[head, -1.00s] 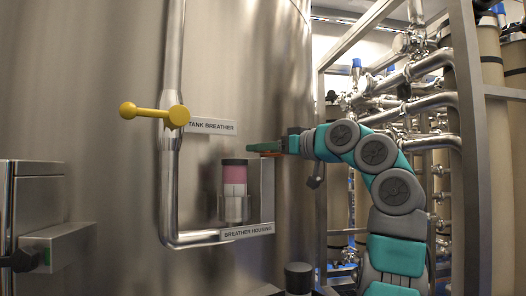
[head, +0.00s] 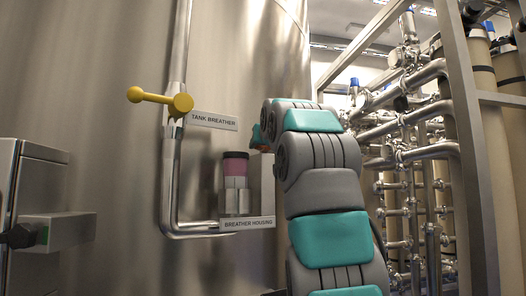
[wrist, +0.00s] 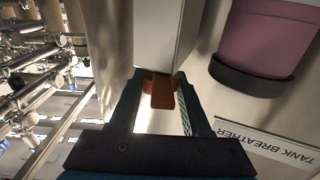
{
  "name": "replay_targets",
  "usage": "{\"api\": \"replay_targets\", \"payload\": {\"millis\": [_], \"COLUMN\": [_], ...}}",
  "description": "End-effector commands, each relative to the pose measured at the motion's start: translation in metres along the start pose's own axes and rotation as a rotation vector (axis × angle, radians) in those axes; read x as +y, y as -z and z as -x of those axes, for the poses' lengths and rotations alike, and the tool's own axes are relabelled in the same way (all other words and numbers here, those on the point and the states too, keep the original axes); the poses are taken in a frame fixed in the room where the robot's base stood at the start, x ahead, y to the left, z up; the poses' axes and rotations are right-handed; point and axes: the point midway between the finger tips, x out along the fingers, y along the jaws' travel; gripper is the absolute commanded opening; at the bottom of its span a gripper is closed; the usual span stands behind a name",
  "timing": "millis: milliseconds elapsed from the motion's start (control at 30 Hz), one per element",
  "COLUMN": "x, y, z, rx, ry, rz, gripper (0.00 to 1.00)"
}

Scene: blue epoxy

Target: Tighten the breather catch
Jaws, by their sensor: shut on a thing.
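The breather catch shows in the wrist view as a short orange-red tab (wrist: 160,92) at the end of a pale grey box. My gripper (wrist: 160,76) has its two dark fingers on either side of the tab and is shut on it. In the head view my arm hides most of the gripper and the catch, at the upper right of the breather housing (head: 263,180). The pink-and-white breather cartridge (head: 235,170) with a black cap stands upright in the housing. Its pink body (wrist: 262,40) also shows in the wrist view, apart from my fingers.
A yellow-handled valve (head: 160,98) sits on a vertical steel pipe left of the TANK BREATHER label (head: 213,121). The large steel tank (head: 120,60) is behind. A steel cabinet (head: 30,190) stands at left. A frame (head: 465,150) and dense piping (head: 410,120) are at right.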

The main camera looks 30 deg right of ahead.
Motion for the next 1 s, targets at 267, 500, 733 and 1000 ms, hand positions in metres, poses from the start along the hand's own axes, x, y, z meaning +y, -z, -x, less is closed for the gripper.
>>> {"api": "replay_targets", "payload": {"millis": [267, 500, 733, 1000], "x": [-0.0024, -0.0023, -0.0016, -0.0021], "y": [0.0027, 0.0021, 0.0018, 0.0001], "z": [0.0014, -0.0002, -0.0006, -0.0007], "rx": [-0.004, -0.004, -0.004, -0.002], "ry": [-0.177, -0.325, -0.473, -0.58], "rz": [0.005, 0.009, 0.009, 0.008], "gripper": [0.0, 0.0, 0.0, 0.0]}}
